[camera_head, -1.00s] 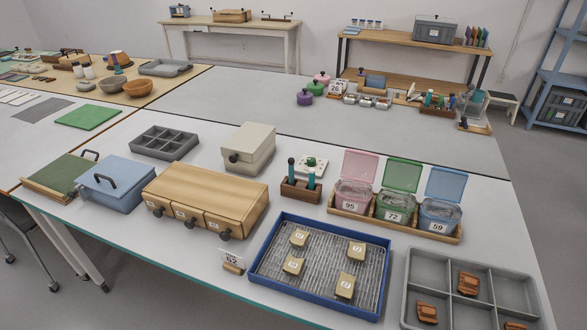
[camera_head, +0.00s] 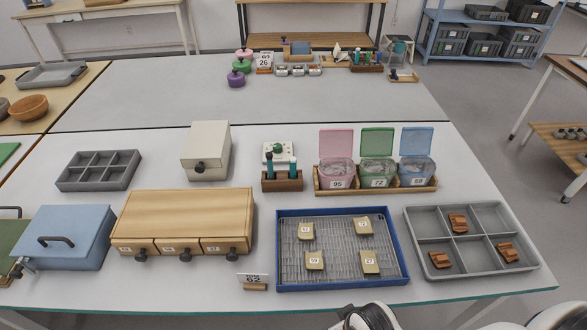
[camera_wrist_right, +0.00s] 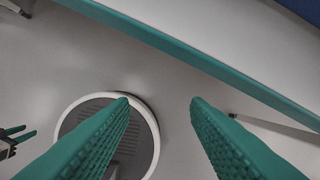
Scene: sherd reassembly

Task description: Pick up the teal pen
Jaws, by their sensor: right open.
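Two teal pens, one on the left (camera_head: 270,165) and one on the right (camera_head: 293,167), stand upright in a dark brown wooden holder (camera_head: 282,184) in the head view. The holder is near the table's middle, left of the lidded boxes. My right gripper (camera_wrist_right: 158,100) is open and empty in the right wrist view, over the floor just outside the teal table edge (camera_wrist_right: 190,62), well away from the pens. Part of my left gripper (camera_wrist_right: 17,136) shows small at the left edge of that view; its opening is unclear.
A blue wire tray (camera_head: 342,286) with several tan blocks stands in front of the holder. Pink, green and blue lidded boxes (camera_head: 376,172) stand right, a wooden drawer unit (camera_head: 185,212) left. A white socketed block (camera_head: 278,152) is behind. A grey compartment tray (camera_head: 480,265) lies right.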

